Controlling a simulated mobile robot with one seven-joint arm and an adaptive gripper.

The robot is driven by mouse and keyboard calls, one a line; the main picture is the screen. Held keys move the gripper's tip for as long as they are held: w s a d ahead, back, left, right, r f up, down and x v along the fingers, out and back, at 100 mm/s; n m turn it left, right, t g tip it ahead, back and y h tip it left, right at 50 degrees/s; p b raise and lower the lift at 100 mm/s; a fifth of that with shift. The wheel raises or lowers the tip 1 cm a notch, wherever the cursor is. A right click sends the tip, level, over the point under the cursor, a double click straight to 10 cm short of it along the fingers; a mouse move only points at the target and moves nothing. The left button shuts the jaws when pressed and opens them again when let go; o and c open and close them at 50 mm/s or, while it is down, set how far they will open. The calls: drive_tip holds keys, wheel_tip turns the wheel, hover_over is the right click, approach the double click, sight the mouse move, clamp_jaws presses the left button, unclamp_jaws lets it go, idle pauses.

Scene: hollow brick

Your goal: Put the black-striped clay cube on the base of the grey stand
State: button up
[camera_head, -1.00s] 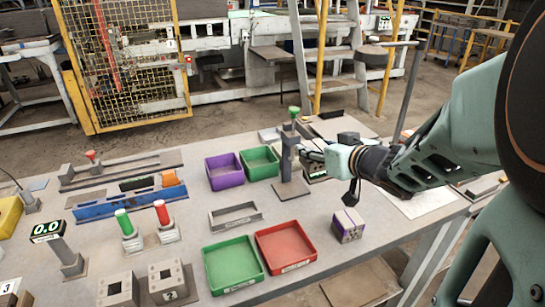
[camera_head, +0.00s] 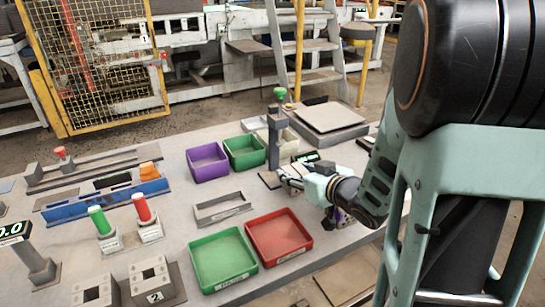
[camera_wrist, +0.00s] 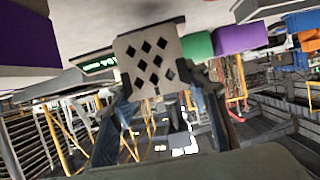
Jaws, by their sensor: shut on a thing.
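My gripper (camera_head: 284,177) is in front of the grey stand (camera_head: 274,145), low beside its base (camera_head: 268,181). In the wrist view its fingers (camera_wrist: 155,105) are shut on a pale clay block (camera_wrist: 150,62), whose visible face has black diamond marks. No stripes show on that face, so I cannot tell from it whether this is the black-striped cube. In the head view the block is largely hidden by the gripper. I cannot tell whether it touches the base. The stand is upright with a green knob on top.
Purple (camera_head: 208,162) and green (camera_head: 245,152) trays stand left of the stand. A grey frame (camera_head: 222,208) and larger green (camera_head: 223,262) and red (camera_head: 279,237) trays lie nearer. A small display (camera_head: 306,158) is behind my gripper.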

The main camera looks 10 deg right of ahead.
sight(291, 165)
drive_tip(key=w, duration=0.1)
drive_tip(key=w+a, duration=0.1)
drive_tip(key=w, duration=0.2)
drive_tip(key=shift+w+a+f, duration=0.15)
drive_tip(key=shift+w+a, duration=0.15)
drive_tip(key=shift+w, duration=0.05)
drive_tip(key=x, duration=0.3)
drive_tip(key=shift+w, duration=0.25)
drive_tip(key=shift+f+b, duration=0.2)
drive_tip(key=shift+b, duration=0.15)
drive_tip(key=o, duration=1.4)
drive_tip(key=shift+s, duration=0.1)
drive_tip(key=shift+c, duration=0.2)
